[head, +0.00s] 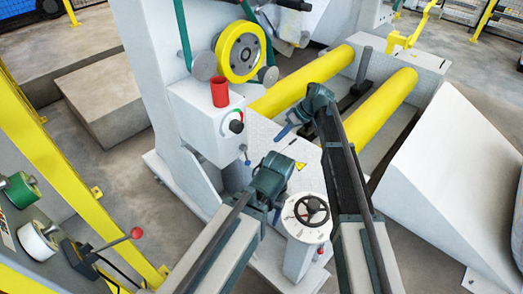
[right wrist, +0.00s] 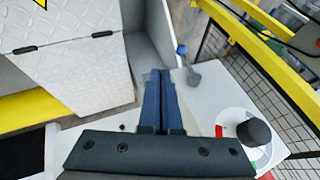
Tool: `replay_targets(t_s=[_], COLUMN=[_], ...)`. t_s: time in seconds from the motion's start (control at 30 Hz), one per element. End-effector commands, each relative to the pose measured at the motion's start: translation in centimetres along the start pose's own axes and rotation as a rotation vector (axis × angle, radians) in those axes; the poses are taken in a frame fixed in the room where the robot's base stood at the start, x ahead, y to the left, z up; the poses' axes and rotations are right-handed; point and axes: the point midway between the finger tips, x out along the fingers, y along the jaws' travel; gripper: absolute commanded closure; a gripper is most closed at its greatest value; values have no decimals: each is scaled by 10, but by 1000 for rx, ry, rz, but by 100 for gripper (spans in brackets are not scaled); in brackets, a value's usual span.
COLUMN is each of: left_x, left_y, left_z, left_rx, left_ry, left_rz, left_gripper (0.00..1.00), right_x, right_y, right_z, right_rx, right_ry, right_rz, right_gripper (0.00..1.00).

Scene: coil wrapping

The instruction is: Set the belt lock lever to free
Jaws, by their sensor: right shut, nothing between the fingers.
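A small lever with a blue ball end (head: 246,158) sticks out below the white control box on the machine column. In the right wrist view the blue ball (right wrist: 181,49) and its grey hub (right wrist: 194,78) lie just right of and beyond my fingertips. No label shows that it is the belt lock lever. My right gripper (head: 281,134) is right of the lever and apart from it; its blue fingers (right wrist: 160,73) are shut and empty. My left gripper (head: 277,214) hangs low near the handwheel; its finger gap is too small to judge.
The control box (head: 205,135) carries a black knob on a red and green dial (right wrist: 254,134) and a red cylinder (head: 219,93). A handwheel (head: 311,210) stands below my right arm. Yellow rollers (head: 310,80) lie behind. A red-ball lever (head: 137,233) stands at lower left.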

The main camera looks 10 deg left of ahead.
Motion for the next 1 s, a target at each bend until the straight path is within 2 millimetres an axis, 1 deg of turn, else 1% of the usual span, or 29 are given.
replay_targets(t_s=[0.03,0.2,0.33,0.47,0.8,0.93,1.0], left_x=[2,3,12,29,77,92,88], left_y=[0,0,1,3,7,9,8], left_z=[0,0,0,-2,-4,-5,-5], left_rx=[0,0,0,0,0,0,0], left_ry=[0,0,0,0,0,0,0], left_rz=[0,0,0,0,0,0,0], left_gripper=[39,39,39,39,39,39,39], right_x=[1,2,12,32,90,108,110], right_y=[3,3,4,5,5,5,-9], right_z=[-2,-3,-2,-1,-1,-2,-1], right_rx=[-4,-10,-9,-10,-10,-8,-10], right_ry=[5,9,8,7,7,7,7], right_rz=[-3,-6,-6,-6,-5,-5,-5], right_gripper=[100,100,100,100,100,100,100])
